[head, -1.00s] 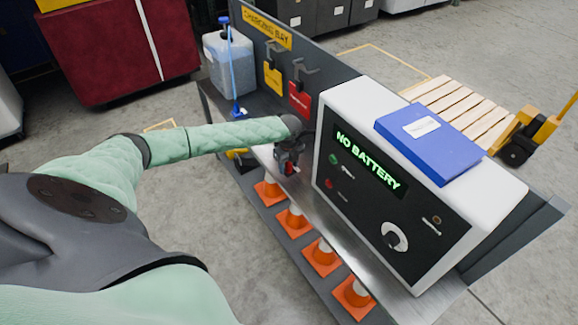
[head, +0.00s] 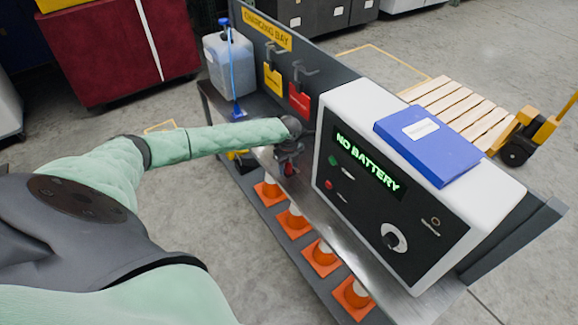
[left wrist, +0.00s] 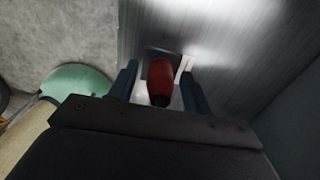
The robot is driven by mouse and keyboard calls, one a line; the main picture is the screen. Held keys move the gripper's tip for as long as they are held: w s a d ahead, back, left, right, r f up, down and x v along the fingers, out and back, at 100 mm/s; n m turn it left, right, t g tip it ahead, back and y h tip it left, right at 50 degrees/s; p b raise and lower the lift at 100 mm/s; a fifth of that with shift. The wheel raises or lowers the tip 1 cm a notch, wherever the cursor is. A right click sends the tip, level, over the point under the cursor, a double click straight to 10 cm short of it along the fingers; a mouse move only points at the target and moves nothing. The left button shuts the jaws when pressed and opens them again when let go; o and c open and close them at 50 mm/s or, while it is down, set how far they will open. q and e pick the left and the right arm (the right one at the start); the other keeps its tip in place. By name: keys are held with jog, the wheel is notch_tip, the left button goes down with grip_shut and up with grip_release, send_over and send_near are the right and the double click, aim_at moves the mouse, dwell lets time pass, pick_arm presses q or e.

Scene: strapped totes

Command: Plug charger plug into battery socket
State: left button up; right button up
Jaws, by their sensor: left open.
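My left gripper (head: 288,158) points down over the metal bench top, just left of the charger (head: 345,100), a white box with a black front whose display reads NO BATTERY. In the left wrist view the gripper (left wrist: 159,70) is open, with one dark finger on each side of a red, rounded piece (left wrist: 161,82), which looks like the plug's grip. A dark block with a pale edge shows just beyond it. The red piece barely shows under the gripper in the head view (head: 290,169). I cannot make out the battery or its socket. My right gripper is out of view.
A blue binder (head: 428,145) lies on the charger. Yellow and red tags (head: 299,98) hang on the back panel. A pale container (head: 224,62) and a blue-handled tool stand at the bench's far end. Orange cones (head: 321,258) line the lower shelf. A pallet (head: 455,108) lies behind.

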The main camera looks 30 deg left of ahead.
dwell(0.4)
pick_arm(q)
jog(key=shift+p, duration=0.3)
grip_shut()
dwell(0.3)
jog(key=shift+r, duration=0.15)
jog(key=shift+r+p, duration=0.65)
jog(key=shift+r, duration=0.05)
jog(key=shift+r, duration=0.15)
jog(key=shift+r+p, duration=1.65)
jog(key=shift+r, duration=0.4)
